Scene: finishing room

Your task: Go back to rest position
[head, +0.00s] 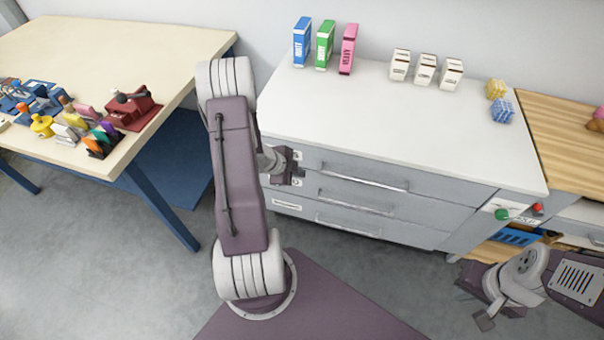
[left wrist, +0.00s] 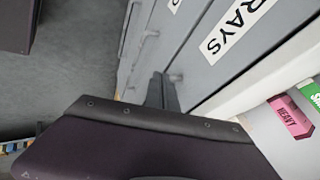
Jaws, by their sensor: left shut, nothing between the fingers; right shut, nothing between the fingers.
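My left arm reaches up from my base at the middle of the head view. Its gripper (head: 296,172) is shut and empty, in front of the left part of the grey drawer cabinet (head: 450,211). In the left wrist view the shut fingers (left wrist: 163,92) show close to the drawer fronts; I cannot tell if they touch. My right gripper (head: 484,321) is shut and empty at the lower right of the head view, low over the floor and apart from the cabinet.
The cabinet's white top (head: 385,115) bears blue, green and pink boxes, several small white cartons and two small blocks. A cluttered wooden table (head: 130,50) stands at left. A wooden counter (head: 560,130) adjoins at right. Grey floor (head: 110,260) is clear at lower left.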

